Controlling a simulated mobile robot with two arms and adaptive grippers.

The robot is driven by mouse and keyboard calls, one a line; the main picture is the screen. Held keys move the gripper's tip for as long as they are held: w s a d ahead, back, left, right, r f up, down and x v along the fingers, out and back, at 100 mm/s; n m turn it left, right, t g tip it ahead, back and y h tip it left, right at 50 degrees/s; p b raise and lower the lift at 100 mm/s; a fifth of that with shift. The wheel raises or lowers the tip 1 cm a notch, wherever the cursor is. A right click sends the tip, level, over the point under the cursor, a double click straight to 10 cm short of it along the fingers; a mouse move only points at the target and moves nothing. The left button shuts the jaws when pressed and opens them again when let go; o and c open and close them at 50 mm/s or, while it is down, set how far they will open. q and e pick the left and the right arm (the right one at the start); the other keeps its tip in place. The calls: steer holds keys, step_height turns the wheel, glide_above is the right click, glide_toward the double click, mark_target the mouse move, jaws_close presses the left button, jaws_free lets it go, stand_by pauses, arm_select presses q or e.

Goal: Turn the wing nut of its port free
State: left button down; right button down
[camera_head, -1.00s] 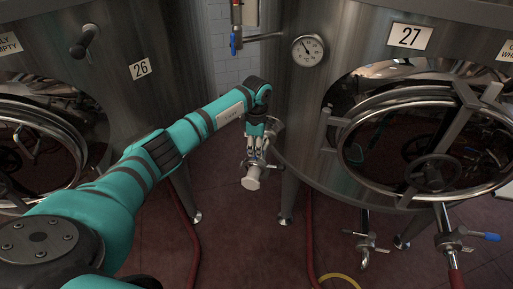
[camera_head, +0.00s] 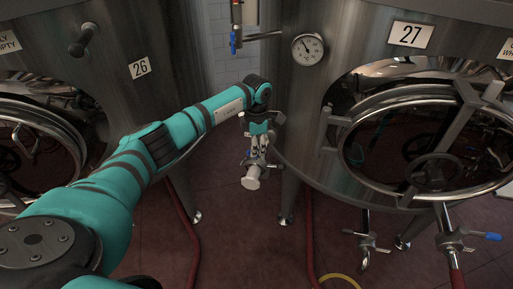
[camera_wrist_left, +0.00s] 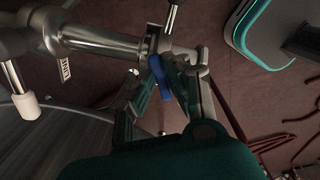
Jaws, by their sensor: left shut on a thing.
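A steel port fitting with a pale round end cap (camera_head: 252,181) sticks out at the lower left of tank 27 (camera_head: 300,120). My left gripper (camera_head: 256,156) reaches it from above, its fingers pointing down. In the left wrist view the gripper's fingers (camera_wrist_left: 168,72) come together at the joint on the end of the steel pipe (camera_wrist_left: 100,40). They are shut on the small wing nut there, which is mostly hidden between them. A blue lever (camera_wrist_left: 160,80) shows between the fingers. My right gripper is out of view.
Tank 26 (camera_head: 120,110) stands at the left. A round door with a handwheel (camera_head: 432,172) is on tank 27. Lower valves, one with a blue handle (camera_head: 484,236), stand at the right. Red hoses (camera_head: 310,235) lie on the floor; the floor between the tanks is otherwise clear.

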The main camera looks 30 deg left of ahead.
arm_select(q)
steer(key=n, duration=0.3)
steer(key=shift+a+r+n, duration=0.1)
steer(key=shift+r+n, duration=0.05)
steer(key=shift+n, duration=0.25)
steer(key=n, duration=0.3)
steer(key=shift+w+n+p, duration=0.1)
steer(key=shift+n+p, duration=0.2)
steer(key=shift+p, duration=0.05)
steer(key=n, duration=0.3)
steer(key=shift+a+n+p, duration=0.1)
steer(key=shift+n+p, duration=0.2)
steer(key=shift+p, duration=0.1)
steer(key=n+p, duration=0.1)
steer(key=n, duration=0.3)
steer(key=n+p, duration=0.2)
steer(key=n, duration=0.2)
steer(key=shift+r, duration=0.1)
steer(key=n+p, duration=0.2)
steer(key=n, duration=0.1)
steer(key=shift+a+n, duration=0.1)
steer(key=shift+n, duration=0.3)
steer(key=n+p, duration=0.2)
steer(key=n, duration=0.1)
steer(key=shift+s+n+p, duration=0.2)
steer(key=shift+n+p, duration=1)
steer(key=shift+n, duration=1)
